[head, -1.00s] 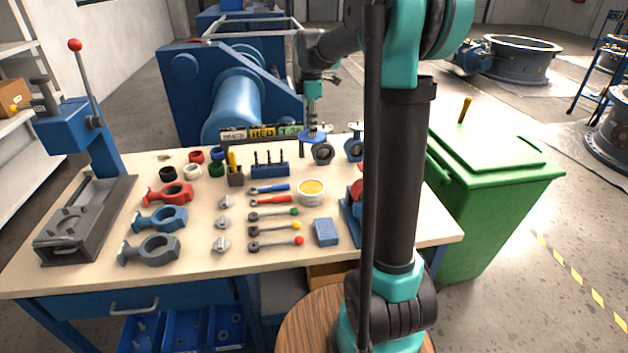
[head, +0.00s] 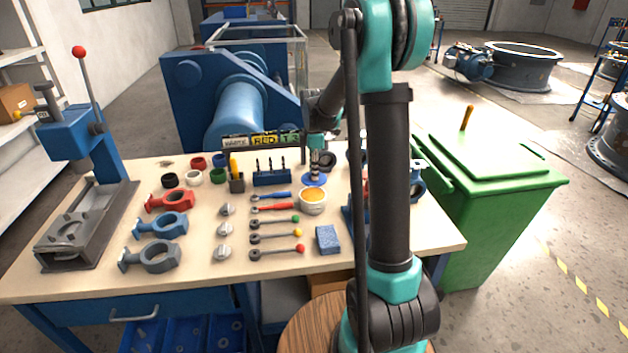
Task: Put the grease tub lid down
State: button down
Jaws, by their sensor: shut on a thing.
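The grease tub lid (head: 314,180) is a flat blue disc just behind the grease tub in the head view. My gripper (head: 315,170) points down and is shut on the lid from above. The lid is level and low over the bench; I cannot tell whether it touches the top. The grease tub (head: 313,202) is white, stands upright and open, and shows orange-yellow grease. The lid's near edge comes close to the tub's far rim in the picture.
The workbench (head: 200,279) holds a blue tool rack (head: 271,178) left of the lid, a dark ring-shaped part (head: 328,158) close behind it, and red-handled and blue-handled tools to the left. A blue sponge-like block (head: 328,239) lies in front. A green bin (head: 495,200) stands right.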

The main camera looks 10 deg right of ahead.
jog(key=shift+f, duration=1.95)
jog(key=c, duration=1.3)
grip_release()
jog(key=shift+f, duration=0.1)
notch_tip(320, 180, up, 12)
jog(key=shift+r, duration=0.15)
